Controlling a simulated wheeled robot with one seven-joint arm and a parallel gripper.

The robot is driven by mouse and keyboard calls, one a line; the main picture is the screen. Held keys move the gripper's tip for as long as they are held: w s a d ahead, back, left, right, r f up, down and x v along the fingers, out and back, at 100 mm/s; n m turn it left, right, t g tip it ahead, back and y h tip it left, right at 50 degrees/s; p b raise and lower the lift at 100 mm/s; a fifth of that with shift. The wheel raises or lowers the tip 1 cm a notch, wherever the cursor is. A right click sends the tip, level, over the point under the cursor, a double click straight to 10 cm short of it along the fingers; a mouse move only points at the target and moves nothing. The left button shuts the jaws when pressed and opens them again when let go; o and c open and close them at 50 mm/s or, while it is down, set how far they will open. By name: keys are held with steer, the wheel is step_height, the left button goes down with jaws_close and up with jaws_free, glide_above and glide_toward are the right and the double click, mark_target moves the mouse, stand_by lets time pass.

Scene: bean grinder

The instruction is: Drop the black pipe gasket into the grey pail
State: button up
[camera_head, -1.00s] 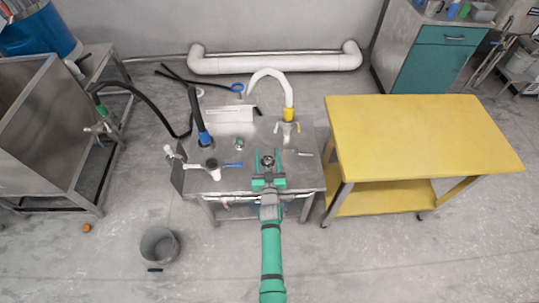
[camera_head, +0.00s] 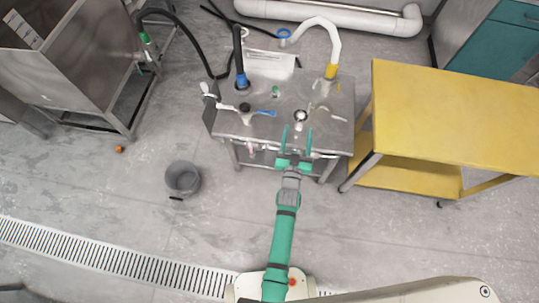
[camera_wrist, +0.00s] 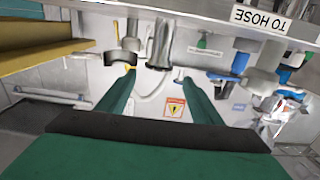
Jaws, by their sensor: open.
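My gripper (camera_head: 297,128) is open at the near edge of the steel workbench (camera_head: 228,124), its two green fingers pointing away from my body. Nothing shows held between them. A dark ring (camera_head: 301,115) on an upright pipe stub is just beyond the fingertips; it may be the black pipe gasket, but I cannot tell. The wrist view, upside down, shows the gripper (camera_wrist: 155,76) fingers apart, with a dark curved piece (camera_wrist: 122,58) near the left finger and a grey pipe between and beyond them. The grey pail (camera_head: 183,178) stands upright on the floor, left of the bench.
A yellow table (camera_head: 440,115) stands close on the right of the bench. A blue-collared black hose (camera_head: 241,65), a white hose (camera_head: 328,35) and a blue-handled valve (camera_head: 264,113) crowd the bench top. A steel cabinet (camera_head: 85,60) is at the left. Floor around the pail is mostly clear.

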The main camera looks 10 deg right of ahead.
steer(key=s+a+r+y, duration=0.1)
steer(key=s+a, duration=0.3)
steer(key=s, duration=0.6)
steer(key=s+a+r+n+g+y, duration=0.1)
steer(key=s+a+r, duration=0.3)
steer(key=s, duration=0.6)
steer(key=s+a+r+n+y, duration=0.1)
steer(key=s+a+r+y, duration=0.1)
steer(key=s+a, duration=0.4)
steer(key=s+r, duration=0.1)
steer(key=s, duration=0.3)
steer(key=shift+a, duration=0.25)
steer(key=shift+o, duration=0.5)
steer(key=s+a+r+n+g+y, duration=0.1)
steer(key=s+r, duration=0.5)
steer(key=r, duration=0.1)
steer(key=shift+s+a+r, duration=0.15)
steer(key=shift+s+r, duration=0.1)
steer(key=shift+r, duration=0.1)
steer(key=shift+a, duration=0.1)
steer(key=c, duration=0.8)
steer(key=shift+c, duration=0.2)
